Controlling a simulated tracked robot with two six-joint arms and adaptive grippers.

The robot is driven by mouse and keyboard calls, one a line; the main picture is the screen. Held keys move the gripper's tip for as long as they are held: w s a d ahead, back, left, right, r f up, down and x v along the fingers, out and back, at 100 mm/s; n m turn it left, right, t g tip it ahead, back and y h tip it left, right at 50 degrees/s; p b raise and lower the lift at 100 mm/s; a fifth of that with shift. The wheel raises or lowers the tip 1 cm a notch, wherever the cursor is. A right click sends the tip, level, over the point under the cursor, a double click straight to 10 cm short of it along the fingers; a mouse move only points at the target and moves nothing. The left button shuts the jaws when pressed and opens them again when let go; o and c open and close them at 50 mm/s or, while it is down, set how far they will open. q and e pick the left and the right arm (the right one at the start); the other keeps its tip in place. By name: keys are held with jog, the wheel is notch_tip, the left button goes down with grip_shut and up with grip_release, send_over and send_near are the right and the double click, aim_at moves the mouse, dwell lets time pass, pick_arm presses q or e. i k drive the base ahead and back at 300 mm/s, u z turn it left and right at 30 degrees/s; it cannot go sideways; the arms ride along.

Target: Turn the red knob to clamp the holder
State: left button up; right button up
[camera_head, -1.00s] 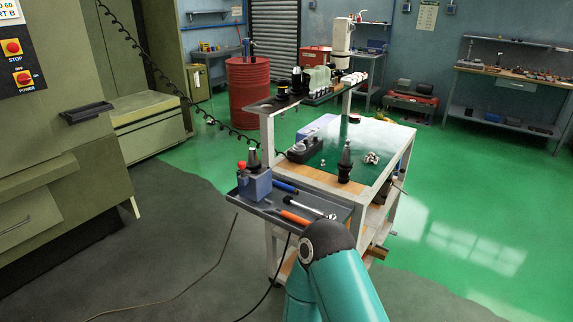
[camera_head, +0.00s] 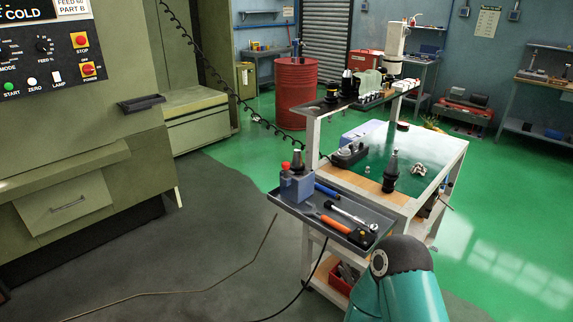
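The small red knob (camera_head: 285,166) sits on top of a blue-grey clamping block (camera_head: 297,187), at its left. A dark tapered tool holder (camera_head: 297,160) stands upright in the same block, beside the knob. The block stands at the left end of the grey side tray (camera_head: 290,207) on the cart. I cannot tell whether the clamp is tight. Neither of my grippers shows; only a teal and black link of my own arm is visible at the lower right, in front of the cart.
On the tray lie a blue-handled tool (camera_head: 327,191), an orange-handled screwdriver (camera_head: 335,226) and a ratchet (camera_head: 347,211). Another dark holder (camera_head: 390,172) stands on the cart top (camera_head: 424,152). A green machine (camera_head: 70,150) fills the left. Open floor lies between machine and cart.

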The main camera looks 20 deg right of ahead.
aim_at(285, 166)
jog(key=z, duration=0.45)
jog(key=i, duration=1.05)
jog(key=u, duration=0.25)
